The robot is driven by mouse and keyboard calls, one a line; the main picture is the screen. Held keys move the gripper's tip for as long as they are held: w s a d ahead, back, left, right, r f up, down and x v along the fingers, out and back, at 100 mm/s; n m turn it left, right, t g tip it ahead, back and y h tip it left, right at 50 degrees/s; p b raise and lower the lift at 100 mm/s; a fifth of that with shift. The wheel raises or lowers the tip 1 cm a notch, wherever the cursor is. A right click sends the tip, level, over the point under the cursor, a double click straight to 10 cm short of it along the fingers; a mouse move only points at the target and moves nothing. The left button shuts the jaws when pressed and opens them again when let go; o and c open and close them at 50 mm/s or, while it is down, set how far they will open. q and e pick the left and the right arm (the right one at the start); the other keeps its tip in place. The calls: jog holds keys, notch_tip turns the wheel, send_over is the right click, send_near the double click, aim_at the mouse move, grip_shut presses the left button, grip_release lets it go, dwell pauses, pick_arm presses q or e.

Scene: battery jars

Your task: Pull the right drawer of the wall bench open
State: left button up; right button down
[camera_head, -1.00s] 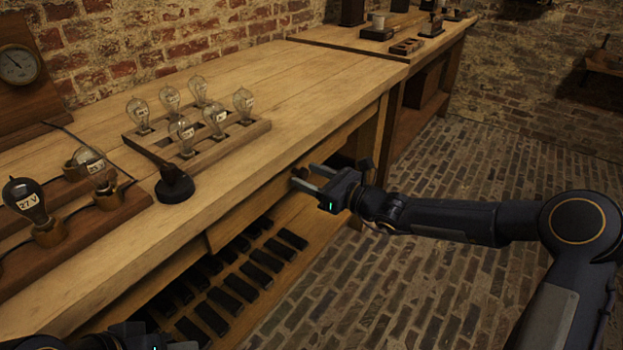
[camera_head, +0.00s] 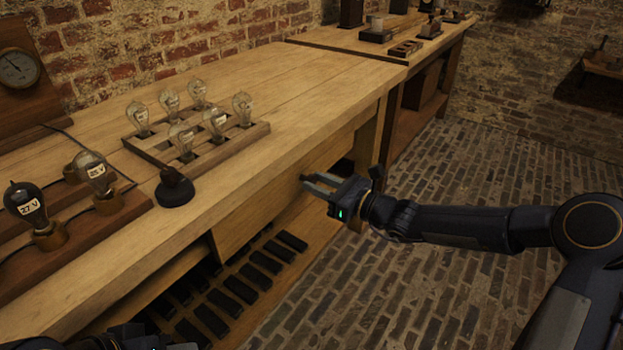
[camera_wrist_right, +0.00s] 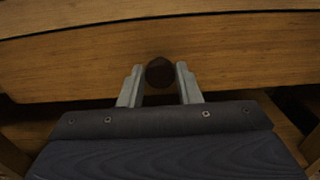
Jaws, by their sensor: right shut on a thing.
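The right drawer (camera_head: 255,213) is under the front edge of the wall bench (camera_head: 315,90). Its wooden front stands out from the bench, with a dark gap at its left end. My right gripper (camera_head: 311,184) is shut on the drawer's dark round knob (camera_wrist_right: 159,72). In the right wrist view the two grey fingers (camera_wrist_right: 160,84) flank the knob, and the plain drawer front (camera_wrist_right: 235,60) fills the picture behind it. A dark part of my left arm shows at the bottom left of the head view. The left gripper's fingers cannot be made out there.
A wooden rack (camera_head: 240,135) with several glass bulbs and a black round-based object (camera_head: 175,192) stand on the bench. A labelled bulb board (camera_head: 125,205) is at left. Dark blocks (camera_head: 240,289) lie on the shelf below. The brick floor (camera_head: 420,290) is clear.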

jog(key=p+v, duration=0.9)
jog(key=v, duration=1.9)
jog(key=shift+s+d, duration=0.25)
jog(key=c, duration=1.1)
grip_release()
jog(key=shift+o, duration=0.2)
jog(key=shift+p, duration=0.3)
jog(key=p+v, duration=0.1)
jog(key=v, duration=0.6)
jog(key=shift+s+d, duration=0.2)
jog(key=shift+d, duration=0.15)
